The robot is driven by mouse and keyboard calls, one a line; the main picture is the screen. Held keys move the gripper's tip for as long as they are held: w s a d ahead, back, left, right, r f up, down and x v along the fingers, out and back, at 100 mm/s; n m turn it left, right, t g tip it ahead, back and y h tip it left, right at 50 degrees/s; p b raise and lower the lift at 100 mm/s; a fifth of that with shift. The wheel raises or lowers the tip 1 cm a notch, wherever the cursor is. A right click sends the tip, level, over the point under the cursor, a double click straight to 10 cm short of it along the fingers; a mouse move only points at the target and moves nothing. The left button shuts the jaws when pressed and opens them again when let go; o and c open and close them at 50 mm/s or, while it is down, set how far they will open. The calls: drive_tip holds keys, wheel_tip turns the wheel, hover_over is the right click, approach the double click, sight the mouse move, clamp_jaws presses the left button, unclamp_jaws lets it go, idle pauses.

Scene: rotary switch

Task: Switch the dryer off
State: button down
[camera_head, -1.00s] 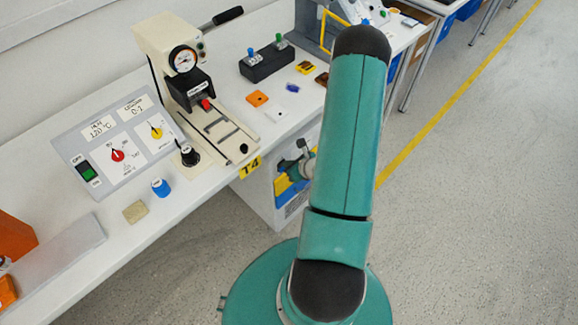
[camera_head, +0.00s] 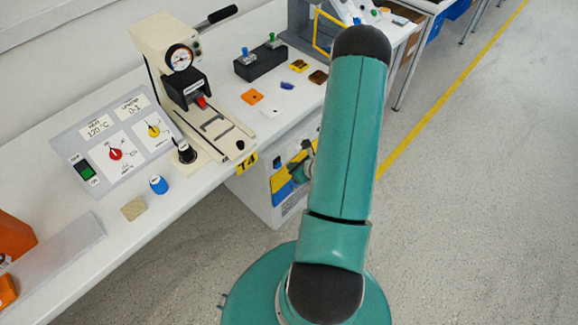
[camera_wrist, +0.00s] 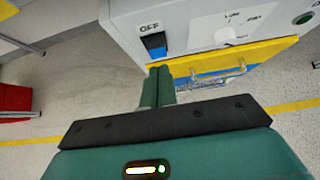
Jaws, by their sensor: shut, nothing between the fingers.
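In the wrist view a pale box (camera_wrist: 182,14) carries an OFF label (camera_wrist: 149,28) above a blue-faced rocker switch (camera_wrist: 155,43). To the right is a white dial plate marked LOW, with a knob (camera_wrist: 225,38) that is too small to read exactly. No label names this box as the dryer. My gripper (camera_wrist: 158,72) is shut and empty, its green fingers pointing at the box's lower edge just below the rocker switch. I cannot tell whether they touch. In the head view a white cabinet with a yellow and blue front (camera_head: 283,190) stands under the bench, partly hidden by my arm.
The wrist view shows a yellow strip (camera_wrist: 245,56) with a metal handle (camera_wrist: 215,79) below the switches and a green button (camera_wrist: 303,18) at right. On the bench are a panel with red and yellow knobs (camera_head: 115,154) and a press (camera_head: 172,50). Floor to the right is clear.

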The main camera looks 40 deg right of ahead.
drive_tip(key=w+r+v, duration=0.1)
drive_tip(key=v, duration=0.8)
drive_tip(key=shift+r, duration=0.55)
drive_tip(key=shift+s, duration=0.1)
drive_tip(key=w+a+r+n+g+y, duration=0.2)
drive_tip(key=w+a+r+n+y, duration=0.1)
drive_tip(key=a+r+n, duration=0.65)
drive_tip(key=w+a+r+n+g+y, duration=0.2)
drive_tip(key=w+a+r+n+y, duration=0.15)
drive_tip(key=a+r+n, duration=0.65)
drive_tip(key=s+a+r+n+h, duration=0.3)
drive_tip(key=s+a+r+n, duration=0.2)
drive_tip(key=r+n, duration=0.3)
drive_tip(key=s+a+r+n+h, duration=0.4)
drive_tip(key=s+a+r+n, duration=0.1)
drive_tip(key=r+n, duration=0.3)
drive_tip(key=shift+s+r, duration=0.15)
